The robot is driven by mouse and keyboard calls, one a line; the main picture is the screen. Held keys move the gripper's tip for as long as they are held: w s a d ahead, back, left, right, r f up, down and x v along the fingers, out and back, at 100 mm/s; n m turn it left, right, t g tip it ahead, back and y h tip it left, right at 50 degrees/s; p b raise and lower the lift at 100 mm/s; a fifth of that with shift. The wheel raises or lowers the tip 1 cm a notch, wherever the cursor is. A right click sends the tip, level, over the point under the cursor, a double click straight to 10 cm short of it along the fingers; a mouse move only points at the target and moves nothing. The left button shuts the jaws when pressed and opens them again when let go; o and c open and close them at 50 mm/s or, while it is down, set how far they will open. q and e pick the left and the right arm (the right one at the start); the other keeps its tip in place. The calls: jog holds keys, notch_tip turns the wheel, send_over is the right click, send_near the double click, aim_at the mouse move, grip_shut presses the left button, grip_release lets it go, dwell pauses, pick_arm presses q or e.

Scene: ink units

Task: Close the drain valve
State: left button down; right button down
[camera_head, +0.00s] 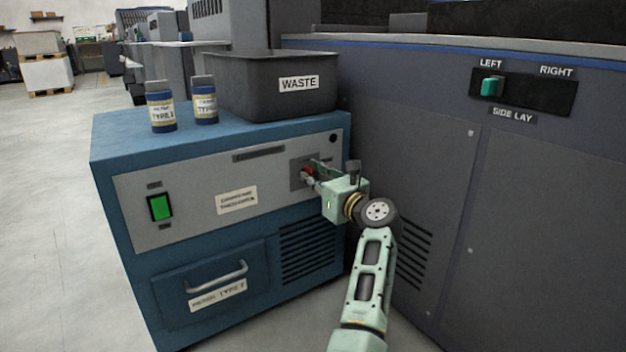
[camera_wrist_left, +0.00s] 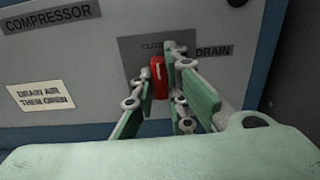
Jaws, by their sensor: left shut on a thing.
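The drain valve's red handle (camera_wrist_left: 159,76) sits on a dark grey plate (camera_wrist_left: 130,47) marked "CLOSE" and "DRAIN" on the compressor's front panel. In the left wrist view the handle stands roughly upright between the fingers. My left gripper (camera_wrist_left: 162,75) is shut on the red handle, and its fingers hide part of it and part of the plate's lettering. In the head view, the left gripper (camera_head: 309,173) meets the panel at the upper right, and a little of the red handle (camera_head: 307,170) shows there. My right gripper is in neither view.
The blue compressor cabinet (camera_head: 120,155) has a green lit switch (camera_head: 159,207) and a drawer handle (camera_head: 217,277). A black WASTE bin (camera_head: 255,95) and two labelled bottles (camera_head: 160,107) stand on top. A large grey machine (camera_head: 520,210) stands close on the right. Open floor lies left.

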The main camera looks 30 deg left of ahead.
aim_at(304, 136)
pick_arm(q)
jog(key=shift+a+f, duration=0.1)
jog(key=c, duration=1.8)
grip_release()
jog(key=shift+o, duration=0.2)
notch_tip(304, 136, up, 10)
